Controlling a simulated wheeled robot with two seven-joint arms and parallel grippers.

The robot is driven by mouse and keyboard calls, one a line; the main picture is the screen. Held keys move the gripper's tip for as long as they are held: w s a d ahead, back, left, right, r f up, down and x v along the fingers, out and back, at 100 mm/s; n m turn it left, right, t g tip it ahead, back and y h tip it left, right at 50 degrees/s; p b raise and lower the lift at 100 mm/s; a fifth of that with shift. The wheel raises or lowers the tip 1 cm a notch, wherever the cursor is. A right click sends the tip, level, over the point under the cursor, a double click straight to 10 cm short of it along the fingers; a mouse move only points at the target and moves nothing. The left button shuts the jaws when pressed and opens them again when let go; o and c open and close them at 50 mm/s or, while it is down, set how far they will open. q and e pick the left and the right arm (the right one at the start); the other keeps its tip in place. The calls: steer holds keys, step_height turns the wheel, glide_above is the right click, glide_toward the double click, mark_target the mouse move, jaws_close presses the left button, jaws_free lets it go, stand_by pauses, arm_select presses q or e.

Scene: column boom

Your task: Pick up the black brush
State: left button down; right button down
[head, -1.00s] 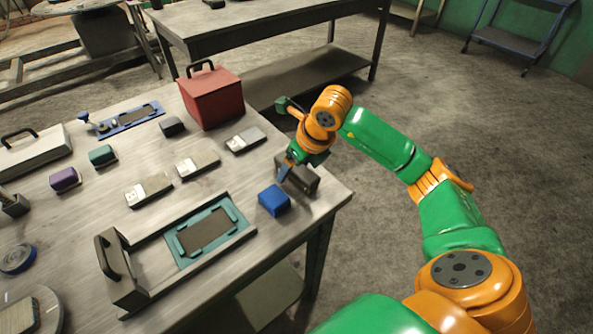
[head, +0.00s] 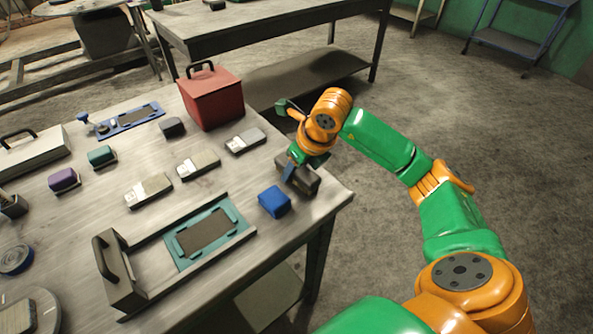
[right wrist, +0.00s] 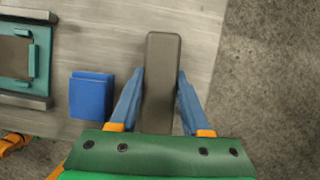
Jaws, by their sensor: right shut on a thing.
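The black brush, a dark grey-black oblong block (head: 305,180), is at the right edge of the near table. In the right wrist view it lies lengthwise (right wrist: 161,80) between the two blue fingers. My left gripper is not in view.
A blue block (head: 274,201) stands close to the left of the brush, and it also shows in the right wrist view (right wrist: 91,95). A teal-framed fixture (head: 243,229), several grey blocks and a red box (head: 213,104) stand farther left. Open floor lies right of the table.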

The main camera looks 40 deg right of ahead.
steer(key=shift+r+p, duration=0.3)
steer(key=shift+r, duration=0.35)
steer(key=shift+w+r+b, duration=0.1)
steer(key=shift+r+b, duration=0.35)
steer(key=shift+r, duration=0.45)
steer(key=s+a+r+p, duration=0.1)
steer(key=s+a+r, duration=0.6)
steer(key=s+r, duration=0.3)
steer(key=shift+s+a+r+p, duration=0.25)
steer(key=shift+s+a+p, duration=0.15)
steer(key=shift+s, duration=0.55)
